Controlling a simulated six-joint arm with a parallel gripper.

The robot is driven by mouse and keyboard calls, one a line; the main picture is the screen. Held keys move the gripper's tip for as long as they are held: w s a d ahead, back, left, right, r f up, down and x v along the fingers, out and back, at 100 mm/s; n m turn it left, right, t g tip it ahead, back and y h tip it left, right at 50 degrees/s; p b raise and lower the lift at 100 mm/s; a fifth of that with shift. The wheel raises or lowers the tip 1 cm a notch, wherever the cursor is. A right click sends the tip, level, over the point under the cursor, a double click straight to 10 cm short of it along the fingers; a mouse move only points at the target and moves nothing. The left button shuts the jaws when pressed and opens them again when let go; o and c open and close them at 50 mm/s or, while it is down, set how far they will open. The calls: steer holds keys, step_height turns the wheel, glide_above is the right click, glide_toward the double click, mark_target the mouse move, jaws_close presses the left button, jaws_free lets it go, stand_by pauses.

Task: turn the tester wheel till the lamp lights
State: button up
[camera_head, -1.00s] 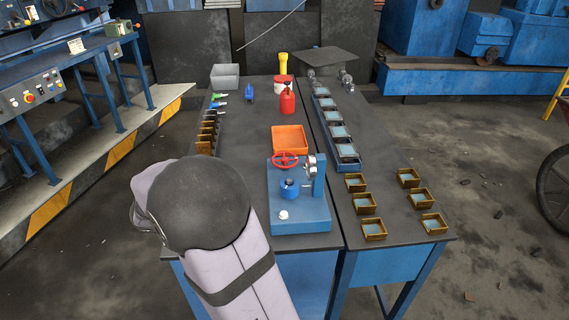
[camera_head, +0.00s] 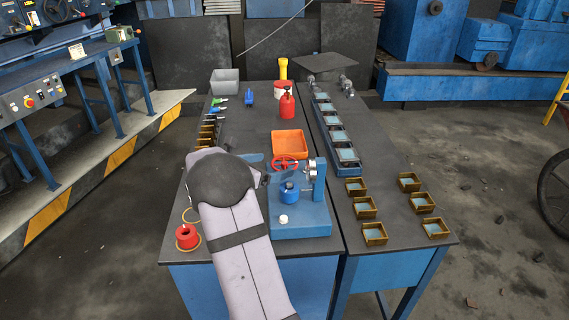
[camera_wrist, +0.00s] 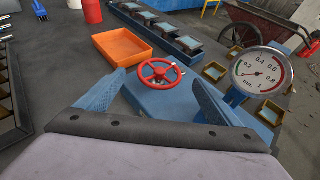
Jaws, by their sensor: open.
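The blue tester (camera_head: 303,215) stands near the front of the table. Its red spoked wheel (camera_head: 285,163) is on top, above a round blue part. A round dial gauge (camera_head: 311,168) is mounted to the wheel's right; it shows large in the wrist view (camera_wrist: 262,72). A small white dome (camera_head: 283,219), possibly the lamp, sits on the tester's front left; I cannot tell if it is lit. In the wrist view, my gripper (camera_wrist: 160,77) is open, its two blue fingers spread on either side of the wheel (camera_wrist: 161,72) in the picture. I see no contact.
An orange tray (camera_head: 290,145) lies behind the wheel. A red bottle (camera_head: 287,106) and a grey bin (camera_head: 225,81) stand farther back. Several small brass boxes (camera_head: 374,234) line the right side. A red spool-like piece (camera_head: 187,237) sits at the table's front left.

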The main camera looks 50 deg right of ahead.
mark_target(285, 162)
steer(key=shift+p+x, duration=0.95)
steer(key=shift+x, duration=2.7)
steer(key=c, duration=1)
